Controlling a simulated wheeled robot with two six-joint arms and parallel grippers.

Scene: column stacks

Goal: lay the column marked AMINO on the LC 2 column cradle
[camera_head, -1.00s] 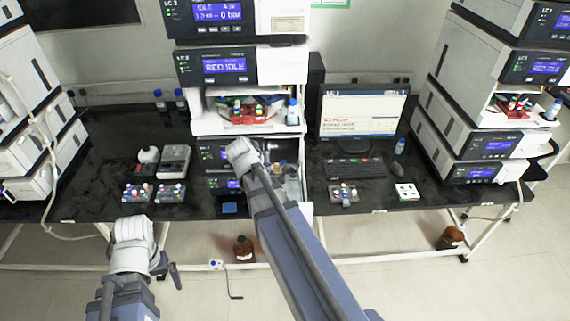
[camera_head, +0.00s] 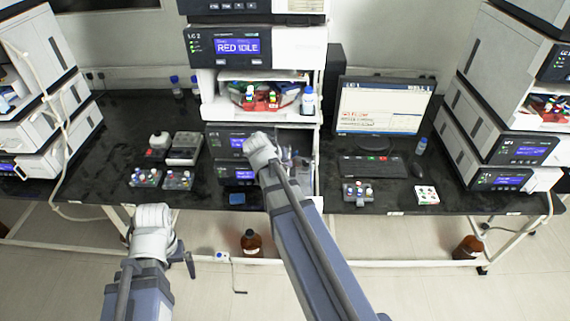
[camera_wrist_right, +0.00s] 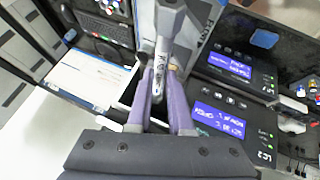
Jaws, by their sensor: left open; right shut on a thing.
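My right gripper (camera_wrist_right: 161,88) is shut on a grey column (camera_wrist_right: 168,20) with a pale label band in the right wrist view. I cannot make out the lettering for sure. The LC 2 cradle is not clearly visible; the open bay (camera_head: 299,160) beside the lower modules is partly covered by my arm. My left gripper (camera_head: 186,262) is low at the left, in front of the bench, empty and open.
A tray of bottles (camera_head: 268,97) sits in the LC 2 stack. Vial racks (camera_head: 178,179) and a grey box (camera_head: 185,148) stand on the bench to the left. A monitor (camera_head: 384,107) and keyboard (camera_head: 374,166) are to the right. Another stack (camera_head: 500,150) stands far right.

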